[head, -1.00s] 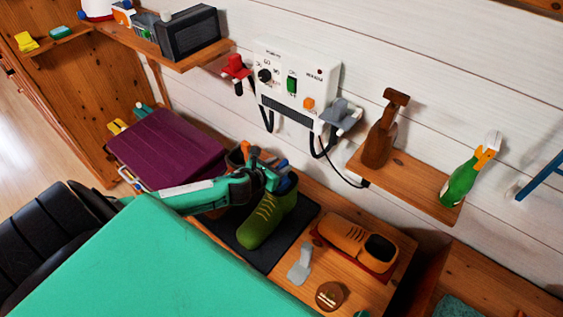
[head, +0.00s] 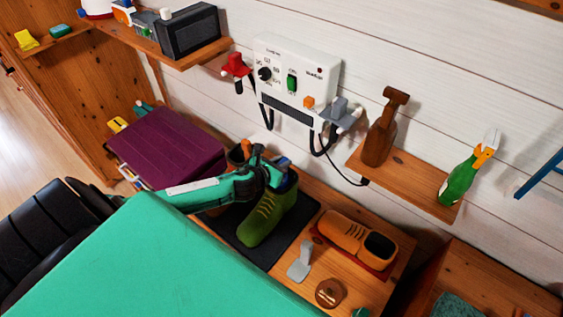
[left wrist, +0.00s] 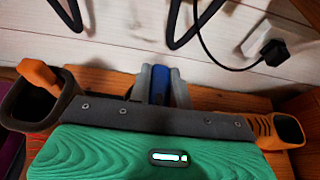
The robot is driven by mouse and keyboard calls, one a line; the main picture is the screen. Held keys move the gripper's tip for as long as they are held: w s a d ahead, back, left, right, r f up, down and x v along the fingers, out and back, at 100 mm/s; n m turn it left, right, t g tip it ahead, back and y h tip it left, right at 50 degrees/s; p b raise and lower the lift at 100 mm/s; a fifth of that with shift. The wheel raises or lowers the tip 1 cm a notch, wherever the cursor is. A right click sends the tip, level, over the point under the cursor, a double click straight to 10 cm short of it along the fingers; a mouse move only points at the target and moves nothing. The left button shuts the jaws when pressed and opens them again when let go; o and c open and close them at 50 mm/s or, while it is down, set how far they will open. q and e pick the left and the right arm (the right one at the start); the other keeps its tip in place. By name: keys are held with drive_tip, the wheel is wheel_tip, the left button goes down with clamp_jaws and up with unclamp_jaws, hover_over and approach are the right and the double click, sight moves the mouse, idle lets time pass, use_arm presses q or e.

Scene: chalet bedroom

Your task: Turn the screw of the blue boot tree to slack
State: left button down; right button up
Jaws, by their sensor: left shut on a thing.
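The green boot (head: 266,215) stands on a dark mat, and the blue boot tree (head: 288,182) shows at its top. My left gripper (head: 268,168) is over the boot's opening and covers much of the tree. In the left wrist view a blue part of the tree (left wrist: 159,86) sits between the two grey fingers of my left gripper (left wrist: 160,78), which are shut on it. The screw itself is hidden, so I cannot tell its turn. My right gripper is not in view.
A dark shoe with an orange piece (left wrist: 38,78) is close to my left gripper's other side. A purple case (head: 165,148) stands left. A white control box (head: 297,75) hangs on the wall behind.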

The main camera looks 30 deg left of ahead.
use_arm(q)
drive_tip(key=n+y+p, duration=0.1)
drive_tip(key=n+y, duration=0.1)
drive_tip(key=n+y+p, duration=0.1)
drive_tip(key=n+y, duration=0.1)
drive_tip(key=shift+d+r+g+p, duration=0.15)
drive_tip(key=shift+r+g+p, duration=0.05)
drive_tip(key=shift+g+p, duration=0.1)
drive_tip(key=n+g+y+p, duration=0.1)
drive_tip(key=n+y, duration=0.1)
drive_tip(key=y, duration=0.1)
drive_tip(key=n+g+y+p, duration=0.1)
drive_tip(key=n+g+y, duration=0.1)
drive_tip(key=n+y, duration=0.1)
drive_tip(key=shift+p, duration=0.3)
drive_tip(key=n+g+y, duration=0.2)
drive_tip(key=n+g, duration=0.1)
drive_tip(key=n, duration=0.1)
drive_tip(key=shift+f+g+y+p, duration=0.1)
drive_tip(key=shift+g+y+p, duration=0.2)
drive_tip(key=shift+p, duration=0.1)
drive_tip(key=shift+n+g+y, duration=0.7)
drive_tip(key=shift+n+g, duration=1.7)
drive_tip(key=shift+g, duration=0.2)
drive_tip(key=c, duration=1.3)
unclamp_jaws()
drive_tip(key=shift+f, duration=0.1)
